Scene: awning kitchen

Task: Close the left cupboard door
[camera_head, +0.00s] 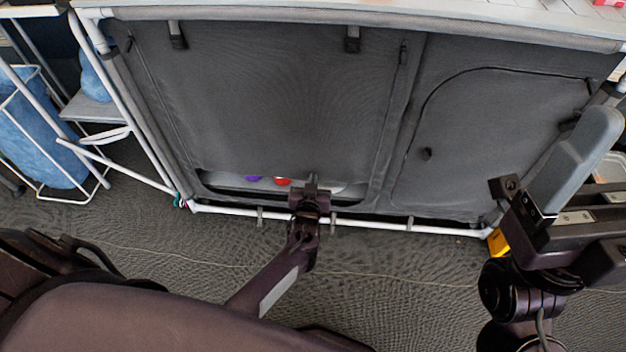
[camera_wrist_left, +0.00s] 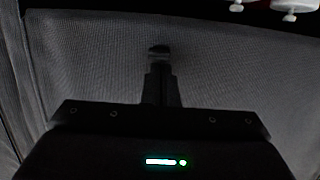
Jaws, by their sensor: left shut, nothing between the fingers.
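The left cupboard door (camera_head: 270,95) is a dark grey fabric panel. It hangs down over most of its opening, with a gap along the bottom edge. My left gripper (camera_head: 312,184) is shut and empty, in front of the door's lower part. In the left wrist view its fingertips (camera_wrist_left: 159,52) show against the grey fabric (camera_wrist_left: 100,62); I cannot tell if they touch it. My right gripper (camera_head: 560,185) is at the right, in front of the right side of the cupboard; its fingertips are not clear.
A purple item (camera_head: 253,178) and a red item (camera_head: 283,181) show in the bottom gap. The right cupboard door (camera_head: 490,130) looks closed. A white frame bar (camera_head: 380,224) runs along the bottom. A rack with blue cloth (camera_head: 40,130) stands at the left.

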